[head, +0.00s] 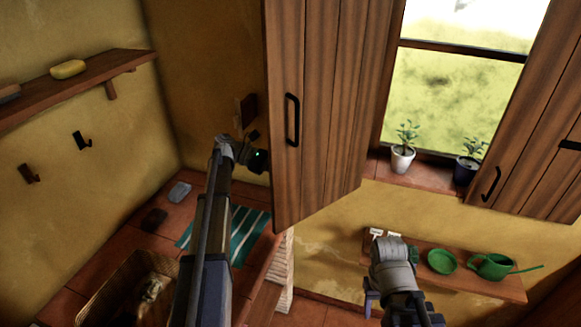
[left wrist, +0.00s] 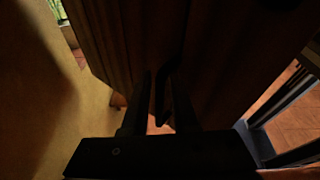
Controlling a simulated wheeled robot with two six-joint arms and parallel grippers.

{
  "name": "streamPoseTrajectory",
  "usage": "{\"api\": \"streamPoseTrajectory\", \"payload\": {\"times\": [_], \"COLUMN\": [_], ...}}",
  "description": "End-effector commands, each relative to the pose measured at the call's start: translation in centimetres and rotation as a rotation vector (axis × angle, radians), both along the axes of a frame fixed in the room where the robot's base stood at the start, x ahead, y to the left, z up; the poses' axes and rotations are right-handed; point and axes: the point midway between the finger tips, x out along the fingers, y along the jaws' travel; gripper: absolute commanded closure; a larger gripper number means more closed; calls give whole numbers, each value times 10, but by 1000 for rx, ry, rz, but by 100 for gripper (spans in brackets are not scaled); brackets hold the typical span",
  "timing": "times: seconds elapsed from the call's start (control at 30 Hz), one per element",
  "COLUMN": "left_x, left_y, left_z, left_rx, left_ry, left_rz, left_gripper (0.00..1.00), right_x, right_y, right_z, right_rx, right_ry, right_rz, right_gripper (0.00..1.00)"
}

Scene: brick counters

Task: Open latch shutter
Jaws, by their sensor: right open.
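The left wooden shutter (head: 330,110) stands swung away from the window, with a black handle (head: 292,120) near its left edge. The right wooden shutter (head: 540,150) also stands beside the window, with its own black handle (head: 491,183). My left gripper (head: 262,161) is at the left shutter's edge, and its front is hidden behind the wood. In the left wrist view its two dark fingers (left wrist: 160,103) are parted, with a dark handle-like bar (left wrist: 161,92) between them. Contact cannot be told. My right gripper (head: 386,241) is low, below the window, well apart from the shutters; its fingers are hard to see.
A small wooden block (head: 247,109) is on the wall behind my left gripper. Two potted plants (head: 403,158) stand on the sill. A low shelf (head: 500,285) holds a green watering can (head: 491,266). A basket (head: 125,290) and striped cloth (head: 245,233) lie on the left counter.

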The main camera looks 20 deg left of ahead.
Motion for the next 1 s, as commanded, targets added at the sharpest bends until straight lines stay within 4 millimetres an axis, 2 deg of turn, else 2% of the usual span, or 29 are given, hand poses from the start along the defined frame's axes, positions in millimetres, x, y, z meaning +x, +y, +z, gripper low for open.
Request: {"api": "streamPoseTrajectory", "payload": {"times": [0.03, 0.23, 0.27, 0.47, 1.0], "left_x": [6, 5, 2, 4, 30], "left_y": [-7, -7, 0, 3, 28], "left_z": [64, 63, 5, 4, 3], "left_rx": [-261, -261, 0, 0, 0], "left_ry": [-126, -126, 2, 3, 1], "left_rz": [2, 2, 3, 2, 3], "left_gripper": [73, 73, 73, 73, 73], "right_x": [0, 0, 0, 0, 0], "right_y": [0, 0, 0, 0, 0], "right_z": [6, 5, 5, 4, 3], "right_rx": [0, 0, 0, 0, 0], "right_ry": [0, 0, 0, 0, 0], "right_rz": [0, 0, 0, 0, 0], "right_gripper": [50, 50, 50, 50, 50]}}
